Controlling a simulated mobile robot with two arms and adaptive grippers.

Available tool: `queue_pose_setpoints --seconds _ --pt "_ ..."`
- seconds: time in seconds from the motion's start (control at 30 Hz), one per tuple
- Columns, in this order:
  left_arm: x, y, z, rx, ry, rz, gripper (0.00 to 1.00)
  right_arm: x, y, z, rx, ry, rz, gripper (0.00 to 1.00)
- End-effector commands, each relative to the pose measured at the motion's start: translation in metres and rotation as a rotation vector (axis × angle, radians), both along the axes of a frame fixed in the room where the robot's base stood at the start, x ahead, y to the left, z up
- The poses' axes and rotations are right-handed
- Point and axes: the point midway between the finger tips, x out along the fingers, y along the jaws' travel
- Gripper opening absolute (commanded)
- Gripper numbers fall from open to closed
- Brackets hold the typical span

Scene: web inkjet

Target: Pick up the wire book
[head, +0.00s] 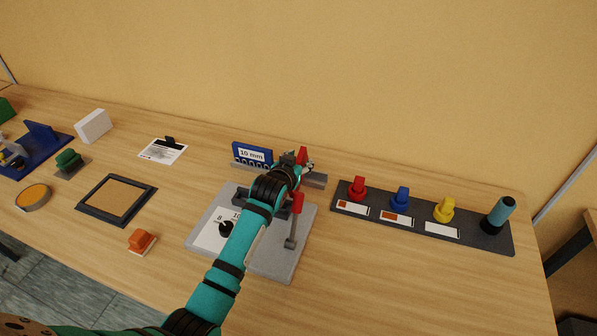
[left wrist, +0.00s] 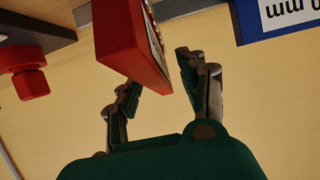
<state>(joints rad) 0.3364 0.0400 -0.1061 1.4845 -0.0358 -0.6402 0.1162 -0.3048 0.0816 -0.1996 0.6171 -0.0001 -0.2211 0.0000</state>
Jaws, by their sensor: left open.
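A blue block-like book (head: 250,152) with a white "10 mm" label stands on a grey rail at the back of the table. Its edge also shows at the top right of the left wrist view (left wrist: 245,22). A red book-like block (head: 302,155) stands to its right; in the left wrist view the red block (left wrist: 128,40) is large and close, with a white marked face. My left gripper (head: 292,160) is open at the red block, whose end reaches toward the gap between the fingers. I cannot tell whether they touch it. My right gripper is not in view.
A grey plate (head: 268,262) with a dial and red-handled lever lies under my left arm. A dark strip (head: 470,237) with red, blue and yellow knobs lies right. A black-framed pad (head: 85,212), orange stamp (head: 141,240) and card (head: 158,153) lie left. A wall closes the back.

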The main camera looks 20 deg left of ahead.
Motion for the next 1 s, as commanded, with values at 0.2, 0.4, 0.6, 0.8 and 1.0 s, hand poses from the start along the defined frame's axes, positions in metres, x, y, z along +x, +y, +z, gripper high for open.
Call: queue_pose_setpoints --seconds 0.2,0.4,0.6,0.8,1.0 --pt "0.0022 -0.0003 -0.0012 0.000 0.000 0.000 0.42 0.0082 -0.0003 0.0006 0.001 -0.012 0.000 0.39" --pt "0.0020 -0.0002 -0.0014 0.000 0.000 0.000 0.23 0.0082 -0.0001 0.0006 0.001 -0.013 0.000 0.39" --pt "0.0019 -0.0002 -0.0013 0.000 0.001 0.000 0.00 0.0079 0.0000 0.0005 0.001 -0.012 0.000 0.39" --pt "0.0021 -0.0002 -0.0006 0.000 -0.001 0.000 0.00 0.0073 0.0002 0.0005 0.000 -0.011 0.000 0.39" --pt "0.0025 -0.0001 0.0025 0.000 -0.003 0.000 0.00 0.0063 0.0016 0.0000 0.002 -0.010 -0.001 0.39"
